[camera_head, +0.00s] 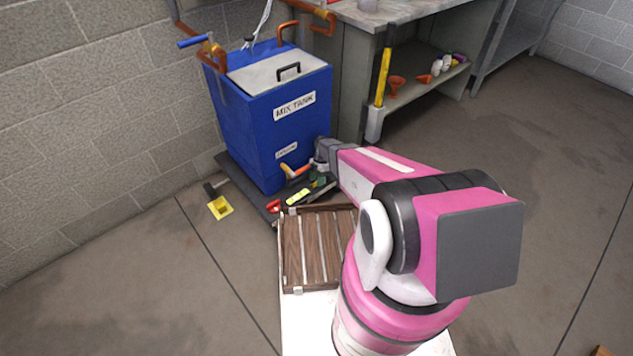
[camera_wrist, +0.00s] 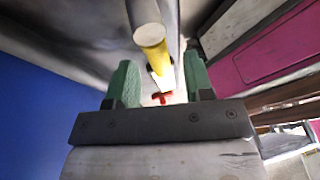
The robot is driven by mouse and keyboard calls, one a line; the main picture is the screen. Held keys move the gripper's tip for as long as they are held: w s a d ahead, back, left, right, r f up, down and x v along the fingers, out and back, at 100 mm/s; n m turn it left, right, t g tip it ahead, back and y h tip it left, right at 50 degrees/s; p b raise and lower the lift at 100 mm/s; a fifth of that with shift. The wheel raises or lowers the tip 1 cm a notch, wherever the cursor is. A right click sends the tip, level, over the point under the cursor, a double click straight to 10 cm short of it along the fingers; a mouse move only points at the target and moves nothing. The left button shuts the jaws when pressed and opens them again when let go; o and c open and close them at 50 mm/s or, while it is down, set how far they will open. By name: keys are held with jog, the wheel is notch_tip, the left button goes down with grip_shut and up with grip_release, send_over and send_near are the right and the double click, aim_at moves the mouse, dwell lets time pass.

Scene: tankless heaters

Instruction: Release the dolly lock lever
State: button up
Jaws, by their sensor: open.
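The blue mix tank (camera_head: 238,125) stands on a dark, low dolly (camera_head: 236,168) against the wall. A small red part (camera_head: 273,207) sits at the dolly's front edge. An orange-yellow handle (camera_head: 288,170) sticks out low by the tank's front. I cannot tell for certain which is the lock lever. My gripper (camera_head: 318,179) is low beside the tank's front right, partly hidden by my arm. In the wrist view its green fingers (camera_wrist: 161,88) are open and apart. A yellow rod end (camera_wrist: 152,38) and a small red part (camera_wrist: 161,98) show between them, with no visible grip.
A slatted wooden crate (camera_head: 318,245) sits close in front of the dolly. A yellow item (camera_head: 220,207) lies on the floor at left. Open floor lies to the right.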

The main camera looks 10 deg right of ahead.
jog(key=v, duration=0.6)
jog(key=shift+r, duration=0.25)
jog(key=shift+d, duration=0.1)
jog(key=s+d+r+m+t, duration=0.1)
jog(key=s+d+r+m, duration=0.1)
jog(key=s+r+m, duration=0.4)
jog(key=s+d+r+m+t+h, duration=0.1)
jog(key=s+d+r+m+t, duration=0.1)
jog(key=s+r+m, duration=0.4)
jog(key=s+d+r+m+t+h, duration=0.1)
jog(key=s+r+m, duration=0.5)
jog(key=r+m, duration=0.6)
jog(key=shift+d+r, duration=0.9)
jog(key=shift+r, duration=1.9)
jog(key=shift+s, duration=0.15)
